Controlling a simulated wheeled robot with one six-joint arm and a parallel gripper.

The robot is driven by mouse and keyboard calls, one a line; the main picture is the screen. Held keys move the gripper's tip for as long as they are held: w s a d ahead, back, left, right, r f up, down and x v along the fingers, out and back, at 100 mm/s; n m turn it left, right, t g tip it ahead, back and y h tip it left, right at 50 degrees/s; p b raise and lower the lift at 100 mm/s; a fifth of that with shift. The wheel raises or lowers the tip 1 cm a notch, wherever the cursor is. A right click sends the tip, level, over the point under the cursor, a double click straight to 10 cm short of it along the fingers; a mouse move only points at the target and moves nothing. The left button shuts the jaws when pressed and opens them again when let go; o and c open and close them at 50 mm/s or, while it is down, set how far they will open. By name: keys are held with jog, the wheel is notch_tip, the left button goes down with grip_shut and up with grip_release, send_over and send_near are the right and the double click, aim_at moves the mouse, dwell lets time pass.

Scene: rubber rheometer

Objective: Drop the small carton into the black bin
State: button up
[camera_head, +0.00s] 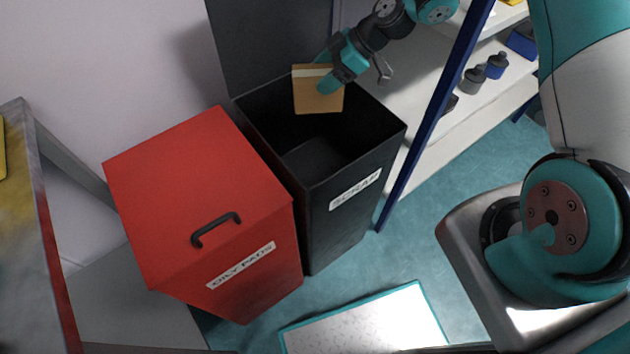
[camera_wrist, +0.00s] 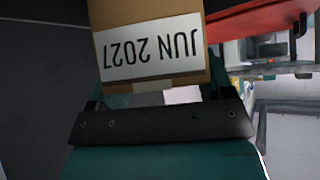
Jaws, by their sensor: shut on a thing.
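The small carton (camera_head: 319,97) is tan with a pale strip at its top edge in the head view. In the wrist view the carton (camera_wrist: 150,12) carries a white label reading "JUN 2027", seen upside down. My gripper (camera_head: 326,78) is shut on the carton's upper part and holds it over the open mouth of the black bin (camera_head: 352,216). The bin is marked "SCRAP" and its dark lid (camera_head: 270,45) stands raised at the back. The visible part of the bin's inside looks empty. The fingertips (camera_wrist: 165,96) are partly hidden in the wrist view.
A shelf with a blue post (camera_head: 432,125) stands close on the right. A white panel with a teal edge (camera_head: 365,322) lies in front.

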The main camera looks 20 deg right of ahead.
jog(key=o, duration=1.3)
jog(key=shift+r, duration=10.05)
